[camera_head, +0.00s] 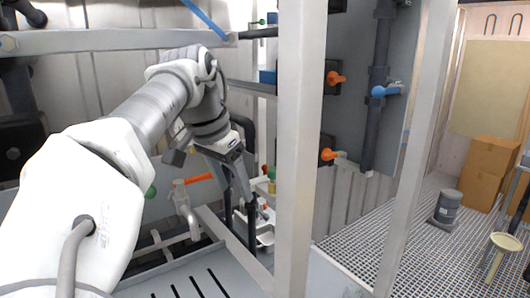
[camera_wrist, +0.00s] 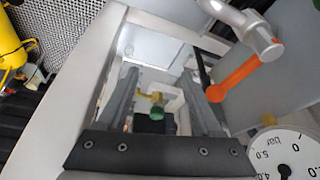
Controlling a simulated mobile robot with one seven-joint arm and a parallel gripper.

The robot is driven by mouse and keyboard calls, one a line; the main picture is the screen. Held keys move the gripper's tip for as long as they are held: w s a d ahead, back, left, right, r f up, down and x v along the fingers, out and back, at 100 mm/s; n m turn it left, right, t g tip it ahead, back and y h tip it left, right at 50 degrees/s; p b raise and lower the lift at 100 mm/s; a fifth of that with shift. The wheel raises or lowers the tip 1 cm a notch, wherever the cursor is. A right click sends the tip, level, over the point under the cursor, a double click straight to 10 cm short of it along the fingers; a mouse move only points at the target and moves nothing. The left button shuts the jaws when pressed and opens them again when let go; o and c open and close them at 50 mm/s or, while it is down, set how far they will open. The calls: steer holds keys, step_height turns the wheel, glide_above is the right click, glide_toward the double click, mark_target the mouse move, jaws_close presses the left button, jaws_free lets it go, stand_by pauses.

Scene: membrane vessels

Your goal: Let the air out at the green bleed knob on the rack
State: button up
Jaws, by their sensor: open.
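In the wrist view the green knob (camera_wrist: 156,113) sits on a small brass fitting (camera_wrist: 154,97), seen between the two grey fingers of my gripper (camera_wrist: 158,85). The fingers are apart, with clear gaps on both sides of the knob, and nothing is held. I cannot tell how far the knob lies from the fingertips in depth.
An orange lever (camera_wrist: 245,70) on a grey pipe and a white pressure gauge (camera_wrist: 285,156) stand close on the right in the wrist view. The upright post (camera_head: 300,150) stands near my gripper. Cardboard boxes (camera_head: 485,170) and a grey canister (camera_head: 447,207) stand on the grating.

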mark_target(272, 170)
steer(key=shift+h, duration=0.3)
steer(key=w+d+p, duration=0.1)
steer(key=w+d, duration=0.1)
steer(key=w, duration=0.1)
steer(key=w+d+p, duration=0.1)
steer(key=w+d, duration=0.2)
steer(key=w+d+p, duration=0.2)
steer(key=w, duration=0.1)
steer(key=shift+w+d+r, duration=0.2)
steer(key=shift+w+d, duration=0.15)
steer(key=shift+w+d+f, duration=0.1)
steer(key=shift+f, duration=0.55)
jaws_close()
